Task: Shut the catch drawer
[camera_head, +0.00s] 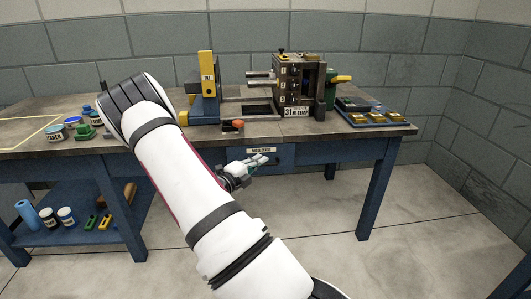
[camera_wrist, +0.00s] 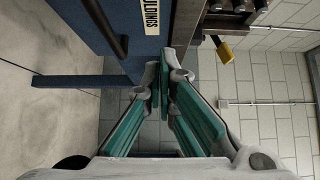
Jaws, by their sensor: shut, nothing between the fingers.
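The catch drawer (camera_head: 285,157) has a blue front with a white label reading "MOULDINGS" (camera_head: 261,150), under the bench's front edge. Its front also shows at the upper left in the wrist view (camera_wrist: 95,30). The head view does not clearly show how far it stands out. My gripper (camera_head: 266,159) is in front of the drawer front, just below the label, and hides part of it. In the wrist view my gripper's green-padded fingers (camera_wrist: 164,85) are together at the tips and empty, beside the blue front. I cannot tell whether they touch it.
The bench (camera_head: 225,142) carries a mould machine (camera_head: 299,85), a blue and yellow fixture (camera_head: 205,90) and a tray of brass-coloured blocks (camera_head: 365,118). A blue leg (camera_head: 377,195) stands right of the drawer. A lower shelf (camera_head: 75,237) is at left. The floor in front is clear.

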